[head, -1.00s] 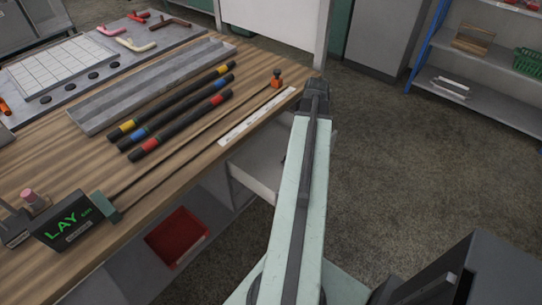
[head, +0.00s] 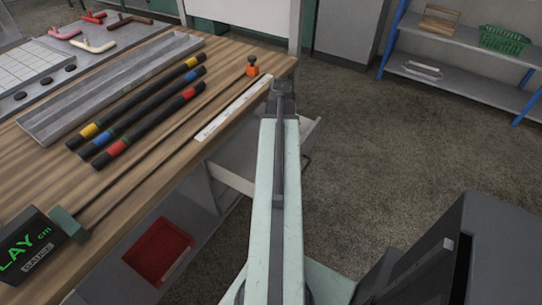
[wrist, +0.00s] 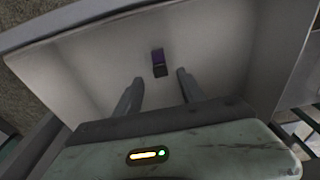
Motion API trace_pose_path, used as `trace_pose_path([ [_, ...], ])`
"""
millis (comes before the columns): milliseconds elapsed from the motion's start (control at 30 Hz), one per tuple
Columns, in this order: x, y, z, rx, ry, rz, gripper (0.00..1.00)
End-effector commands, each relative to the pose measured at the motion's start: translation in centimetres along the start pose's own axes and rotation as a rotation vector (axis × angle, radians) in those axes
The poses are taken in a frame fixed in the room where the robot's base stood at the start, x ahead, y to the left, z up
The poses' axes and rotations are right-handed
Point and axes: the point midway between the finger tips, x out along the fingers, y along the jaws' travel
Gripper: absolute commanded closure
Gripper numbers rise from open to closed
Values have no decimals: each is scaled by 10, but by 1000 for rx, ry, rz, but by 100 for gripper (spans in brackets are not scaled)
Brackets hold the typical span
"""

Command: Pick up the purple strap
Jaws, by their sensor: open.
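The purple strap (wrist: 157,55) lies small on the pale floor of an open drawer in the wrist view, with a dark end on its near side. My gripper (wrist: 159,77) is open above the drawer. Its two fingers are apart, one on each side of the line to the strap, and nothing is between them that I can see held. The strap lies just beyond the fingertips; the height gap cannot be told. The open drawer (head: 232,165) shows below the bench top.
The wooden bench (head: 120,205) holds banded black hoses (head: 150,112), a grey channel tray (head: 110,85) and a long rod with an orange end (head: 252,70). A red bin (head: 158,250) is below. Drawer walls (wrist: 272,50) surround the strap. Carpet is clear at right.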

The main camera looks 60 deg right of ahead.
Motion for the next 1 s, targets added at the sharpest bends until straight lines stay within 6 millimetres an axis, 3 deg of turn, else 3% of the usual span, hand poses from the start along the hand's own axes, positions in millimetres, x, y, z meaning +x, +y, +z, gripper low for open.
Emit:
trace_pose_path([
  [267, 49, -2, 2, 0, 0, 0, 53],
  [533, 48, -2, 2, 0, 0, 0, 53],
  [700, 48, -2, 2, 0, 0, 0, 100],
  [1000, 47, -1, 2, 0, 0, 0, 100],
])
